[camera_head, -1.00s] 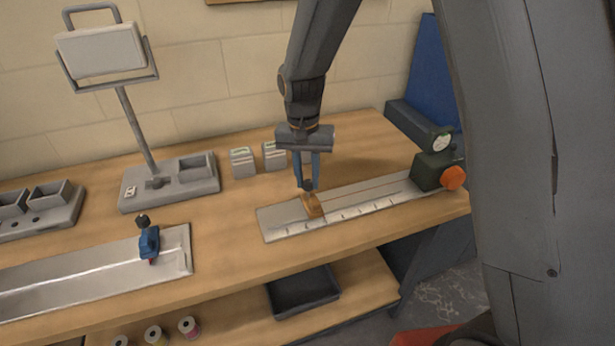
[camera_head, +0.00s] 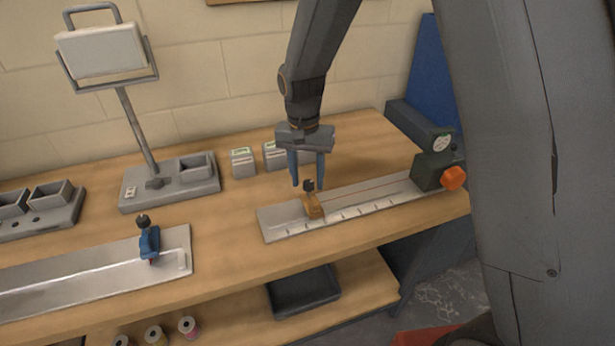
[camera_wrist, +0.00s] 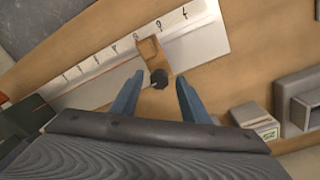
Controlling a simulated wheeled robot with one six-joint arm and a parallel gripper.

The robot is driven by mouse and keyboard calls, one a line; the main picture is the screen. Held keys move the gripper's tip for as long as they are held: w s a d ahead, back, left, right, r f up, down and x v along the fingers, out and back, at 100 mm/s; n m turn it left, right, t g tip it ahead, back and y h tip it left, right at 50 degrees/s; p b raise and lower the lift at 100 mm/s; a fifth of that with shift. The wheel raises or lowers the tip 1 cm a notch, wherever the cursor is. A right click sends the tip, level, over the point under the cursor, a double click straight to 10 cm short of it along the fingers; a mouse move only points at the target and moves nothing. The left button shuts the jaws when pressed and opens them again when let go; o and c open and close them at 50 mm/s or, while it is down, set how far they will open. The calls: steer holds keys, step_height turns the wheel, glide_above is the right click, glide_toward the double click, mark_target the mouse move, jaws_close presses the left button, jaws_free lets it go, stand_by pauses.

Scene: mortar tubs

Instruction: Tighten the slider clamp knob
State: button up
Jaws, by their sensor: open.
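The slider (camera_head: 313,208) is an orange-brown block on a pale ruled plate (camera_head: 360,201), with a small dark clamp knob (camera_head: 309,185) standing on top. My gripper (camera_head: 307,184) points down over the knob, its two blue fingers apart, one on each side of it. In the wrist view the black knob (camera_wrist: 159,77) lies between the open fingertips (camera_wrist: 158,77), with gaps on both sides, and the slider (camera_wrist: 149,54) lies beyond it. I cannot tell how tightly the knob is set.
A dark green block with an orange knob (camera_head: 453,178) sits at the plate's right end. Small grey boxes (camera_head: 243,162) stand behind. A lamp on a grey base (camera_head: 175,186) and a second plate with a blue slider (camera_head: 149,243) are to the left. The bench front between the plates is clear.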

mark_target(306, 182)
steer(key=shift+a+r+b, duration=0.2)
steer(key=shift+r+b, duration=0.95)
steer(key=shift+r, duration=2.75)
steer(key=s+d+f+n+b, duration=0.1)
steer(key=s+d+f, duration=0.2)
steer(key=s+d, duration=0.4)
steer(key=s+d+f+n+t+b, duration=0.1)
steer(key=s+d+f+n+b, duration=0.1)
steer(key=s+d, duration=0.6)
steer(key=shift+d+f+n+t+y, duration=0.3)
steer(key=shift+f, duration=0.6)
